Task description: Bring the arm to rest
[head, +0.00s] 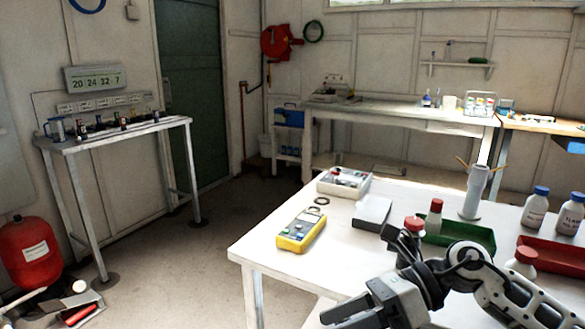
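My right arm (500,290) comes in from the lower right and reaches left across the front of the white table (285,262). Its gripper (340,312) points left, low in the picture near the table's front edge. The fingers are seen from the side and partly cut by the bottom edge, so I cannot tell whether they are open or shut. I see nothing held between them. My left gripper is not in view.
Near the arm lie a yellow meter (301,230), a grey block (372,213), a green tray (470,232) and a red tray (555,255) with bottles. A parts box (344,182) stands behind.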

